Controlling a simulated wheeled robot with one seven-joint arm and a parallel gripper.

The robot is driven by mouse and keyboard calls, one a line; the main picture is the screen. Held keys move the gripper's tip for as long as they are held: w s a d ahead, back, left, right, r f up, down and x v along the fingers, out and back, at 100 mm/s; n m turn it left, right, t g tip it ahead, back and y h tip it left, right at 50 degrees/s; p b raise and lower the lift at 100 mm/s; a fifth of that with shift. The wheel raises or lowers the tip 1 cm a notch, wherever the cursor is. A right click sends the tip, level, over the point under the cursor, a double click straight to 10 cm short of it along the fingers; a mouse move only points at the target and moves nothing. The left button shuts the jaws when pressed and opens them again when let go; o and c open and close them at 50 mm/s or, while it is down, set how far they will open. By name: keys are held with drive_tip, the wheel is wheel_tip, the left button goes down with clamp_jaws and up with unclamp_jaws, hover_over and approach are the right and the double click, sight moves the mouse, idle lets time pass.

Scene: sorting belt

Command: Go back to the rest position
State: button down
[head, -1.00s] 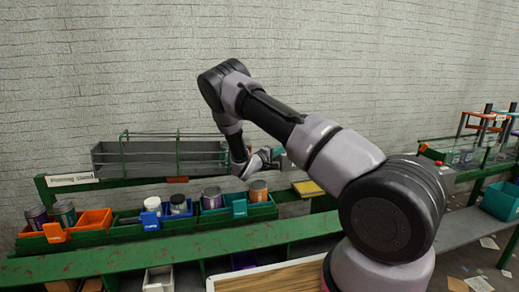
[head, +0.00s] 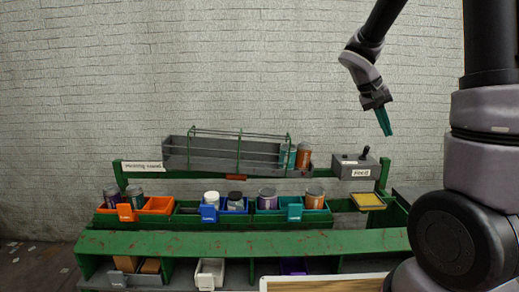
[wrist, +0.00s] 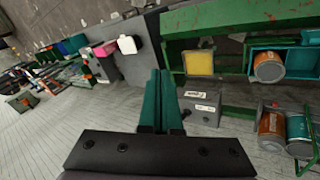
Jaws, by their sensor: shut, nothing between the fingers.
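My gripper (head: 384,122) hangs in the air in the head view, in front of the grey wall. It is above and right of the grey feed box (head: 355,165). Its teal fingers are together and hold nothing. In the wrist view the teal fingers (wrist: 161,100) lie side by side, and the feed box (wrist: 201,107) shows to their right. The arm is raised at the right of the head view, apart from the bench.
The green bench holds an orange bin (head: 156,205), a blue bin (head: 233,209) and a teal bin (head: 314,213) with cans and jars. A grey wire-railed rack (head: 215,153) stands behind, with two cans at its right end. A yellow pad (head: 368,200) lies at right.

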drive_tip(key=s+a+r+t+y, duration=0.3)
drive_tip(key=s+a+r+y, duration=0.1)
drive_tip(key=s, duration=0.5)
drive_tip(key=s+a+r+t+y, duration=0.3)
drive_tip(key=s+a+r+y, duration=0.1)
drive_tip(key=s+a+r, duration=0.3)
drive_tip(key=shift+s+a+r+t, duration=0.3)
drive_tip(key=shift+s+a, duration=0.5)
drive_tip(key=shift+s, duration=0.25)
